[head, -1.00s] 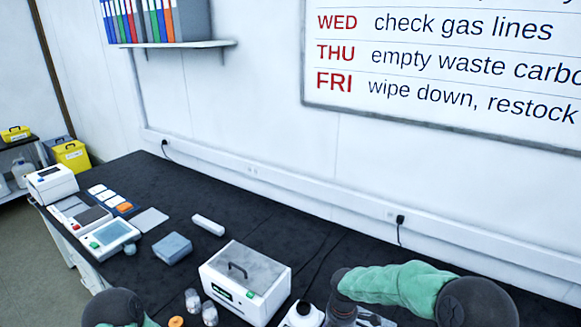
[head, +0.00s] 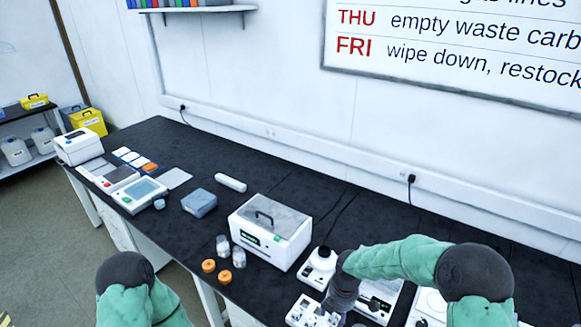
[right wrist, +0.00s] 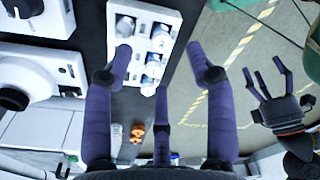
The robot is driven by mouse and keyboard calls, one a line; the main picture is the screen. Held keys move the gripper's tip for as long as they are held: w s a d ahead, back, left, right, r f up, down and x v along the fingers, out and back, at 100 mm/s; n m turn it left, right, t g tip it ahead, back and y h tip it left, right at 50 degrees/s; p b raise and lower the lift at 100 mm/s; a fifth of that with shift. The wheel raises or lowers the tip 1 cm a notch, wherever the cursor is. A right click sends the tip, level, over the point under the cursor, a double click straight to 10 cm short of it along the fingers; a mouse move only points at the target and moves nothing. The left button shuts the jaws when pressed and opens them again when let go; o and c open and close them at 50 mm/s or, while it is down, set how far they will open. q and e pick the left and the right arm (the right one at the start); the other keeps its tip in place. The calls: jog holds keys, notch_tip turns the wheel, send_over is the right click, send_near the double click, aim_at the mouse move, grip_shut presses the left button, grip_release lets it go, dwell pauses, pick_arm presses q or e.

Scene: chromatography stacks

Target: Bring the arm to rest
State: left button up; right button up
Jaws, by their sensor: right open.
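My right arm in its green sleeve reaches in from the right in the head view, with its right gripper (head: 335,300) low over the bench beside a white rack (head: 299,315). In the right wrist view the right gripper (right wrist: 160,72) has its purple fingers spread, with nothing between them. The white rack (right wrist: 124,8) with several small vials lies beyond the fingers; I cannot tell whether a finger touches it. My left arm (head: 130,285) is at the bottom left of the head view, its hand out of frame. The left gripper (right wrist: 272,88) shows at the right wrist view's right side, fingers apart and empty, over the floor.
A white lidded box (head: 262,252), two clear jars (head: 223,246) and two orange caps (head: 209,266) stand left of the right hand. A white device with a dark knob (head: 320,262) stands close behind it. The black bench (head: 170,150) has free room at the back.

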jog(key=s+a+f+m+y+b, duration=0.1)
jog(key=s+a+f+m, duration=0.1)
jog(key=s+f+m, duration=0.7)
jog(key=s+a+f+m+y+b, duration=0.2)
jog(key=s+f+m, duration=0.8)
jog(key=s+m, duration=0.2)
jog(key=shift+s+m+t, duration=0.15)
jog(key=shift+m+t, duration=0.15)
jog(key=shift+m, duration=0.6)
